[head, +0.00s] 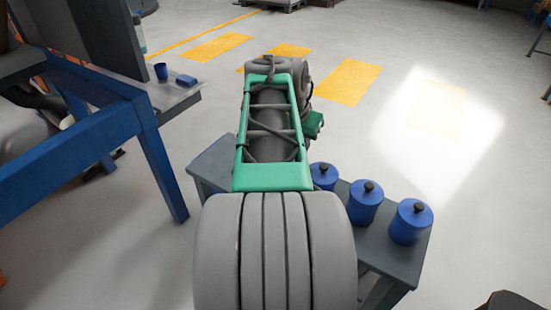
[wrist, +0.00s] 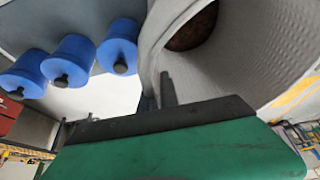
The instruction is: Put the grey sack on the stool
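The grey sack (wrist: 262,50) fills the upper right of the wrist view, very close. It is pale and woven, with an open mouth and something brown inside. My gripper (wrist: 167,88) shows as a dark finger against the sack's wall, in front of a green hand. The other finger is not distinguishable, so I cannot tell whether it grips the sack. In the head view my arm hides the sack and the gripper's fingers. A low grey bench (head: 400,258), possibly the stool, stands under and beside my arm.
Three blue lidded canisters (head: 365,203) with black knobs stand along the bench's right part; they also show in the wrist view (wrist: 70,62). The floor at right is mostly clear.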

